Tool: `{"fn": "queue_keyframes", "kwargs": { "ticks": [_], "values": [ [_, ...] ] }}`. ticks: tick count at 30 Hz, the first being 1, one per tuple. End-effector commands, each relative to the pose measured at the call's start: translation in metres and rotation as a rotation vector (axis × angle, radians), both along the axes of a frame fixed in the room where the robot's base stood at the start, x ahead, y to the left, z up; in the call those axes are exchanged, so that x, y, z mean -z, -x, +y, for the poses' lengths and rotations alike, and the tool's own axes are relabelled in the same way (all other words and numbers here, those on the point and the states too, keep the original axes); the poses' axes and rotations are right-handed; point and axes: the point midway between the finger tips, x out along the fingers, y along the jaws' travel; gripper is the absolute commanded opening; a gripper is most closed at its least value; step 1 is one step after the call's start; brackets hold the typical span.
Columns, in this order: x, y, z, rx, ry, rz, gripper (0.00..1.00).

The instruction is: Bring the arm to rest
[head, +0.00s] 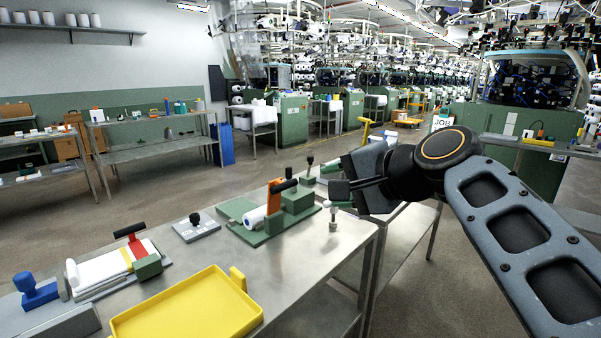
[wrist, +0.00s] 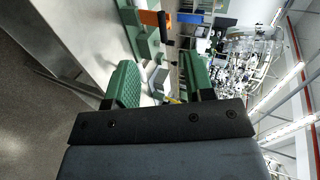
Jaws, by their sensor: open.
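My gripper (head: 335,188) is in the head view, at the end of my arm, which reaches in from the right. It hangs above the right end of the metal table (head: 300,262) and points left. In the wrist view my gripper (wrist: 160,88) shows two green fingers set wide apart with nothing held between them. The wrist view is turned on its side, with the table edge at the upper left.
A green fixture with an orange handle (head: 276,198) stands close left of my gripper. A small metal post (head: 333,220) stands just below it. A yellow tray (head: 190,308) lies at the table's front. The floor beyond the table (head: 440,285) is clear.

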Motion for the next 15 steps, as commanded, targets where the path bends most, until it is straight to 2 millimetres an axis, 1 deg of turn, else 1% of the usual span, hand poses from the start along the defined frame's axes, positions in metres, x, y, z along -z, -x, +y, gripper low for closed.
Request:
{"fn": "queue_keyframes", "kwargs": {
  "ticks": [1,5,10,13,15],
  "values": [
    [-0.005,0.002,-0.001,-0.002,0.029,0.003,0.48],
    [0.004,0.003,-0.008,-0.004,0.122,0.023,0.48],
    [0.016,0.011,-0.020,-0.023,0.289,0.055,0.48],
    [0.025,0.020,-0.030,-0.055,0.420,0.083,0.48],
    [0.032,0.030,-0.040,-0.092,0.535,0.108,0.48]
  ]
}}
